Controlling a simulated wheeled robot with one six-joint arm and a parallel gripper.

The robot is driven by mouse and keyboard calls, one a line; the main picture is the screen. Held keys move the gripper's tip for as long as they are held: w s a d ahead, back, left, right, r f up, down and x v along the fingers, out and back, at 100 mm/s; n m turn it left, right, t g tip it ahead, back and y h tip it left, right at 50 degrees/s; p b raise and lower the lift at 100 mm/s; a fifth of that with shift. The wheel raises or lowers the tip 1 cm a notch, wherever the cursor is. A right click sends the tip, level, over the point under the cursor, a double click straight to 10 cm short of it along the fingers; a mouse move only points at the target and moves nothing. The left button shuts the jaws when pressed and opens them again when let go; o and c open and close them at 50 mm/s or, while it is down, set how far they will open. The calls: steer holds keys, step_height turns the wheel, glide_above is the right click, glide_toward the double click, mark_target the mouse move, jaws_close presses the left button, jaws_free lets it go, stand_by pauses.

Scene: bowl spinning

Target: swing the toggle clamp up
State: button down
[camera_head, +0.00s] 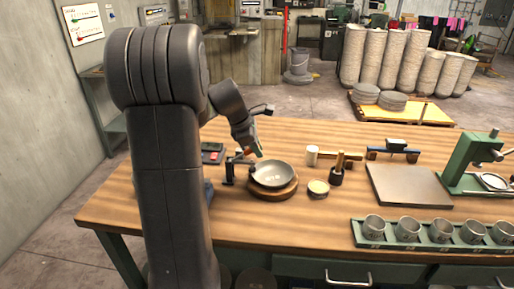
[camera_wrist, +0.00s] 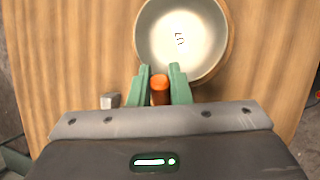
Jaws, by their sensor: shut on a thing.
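The toggle clamp (camera_head: 229,171) stands dark and upright at the left edge of the round wooden block (camera_head: 282,192). A grey metal bowl (camera_head: 271,174) sits on that block and also shows in the wrist view (camera_wrist: 182,40). My gripper (camera_wrist: 162,84) has green fingers on both sides of the clamp's orange handle (camera_wrist: 160,92) and is shut on it, just beside the bowl's rim. In the head view my gripper (camera_head: 255,150) is above the clamp and bowl. The clamp's lower linkage is mostly hidden in the wrist view.
A small round tin (camera_head: 318,188), a mallet (camera_head: 318,155) and a dark pot with a wooden handle (camera_head: 336,176) stand right of the bowl. A grey slab (camera_head: 408,186) lies farther right. A green rack with several metal cups (camera_head: 437,246) is along the front edge.

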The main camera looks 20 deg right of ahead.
steer(key=shift+w+a+r+n+g+h+p, duration=0.15)
steer(key=shift+w+a+r+g+h+p, duration=0.25)
steer(key=shift+a+r+h, duration=0.3)
steer(key=shift+w+a+r+n+g+h+p, duration=0.2)
steer(key=shift+a+r+g+h, duration=0.25)
steer(key=shift+h, duration=0.35)
steer(key=w+a+r+g+h+p, duration=0.1)
steer(key=h, duration=0.1)
steer(key=w+a+r+g+h+p, duration=0.1)
steer(key=a+h, duration=0.1)
steer(key=shift+w+n, duration=0.1)
steer(key=shift+n, duration=0.15)
steer(key=shift+w+a+f+n+g+h+p, duration=0.15)
steer(key=shift+w+a+g+h+p, duration=0.25)
steer(key=shift+a+h, duration=0.5)
steer(key=shift+w+a+r+n+g+h+p, duration=0.15)
steer(key=shift+w+a+n+g+h, duration=0.15)
steer(key=shift+w+a+h, duration=0.5)
steer(key=shift+w+a+f+n+g+h+p, duration=0.1)
steer(key=shift+w+a+n+g+h+p, duration=0.2)
steer(key=shift+a+h, duration=0.6)
steer(key=shift+d+h, duration=0.15)
steer(key=shift+h, duration=0.15)
steer(key=c, duration=1.4)
jaws_free()
steer(key=shift+o, duration=0.2)
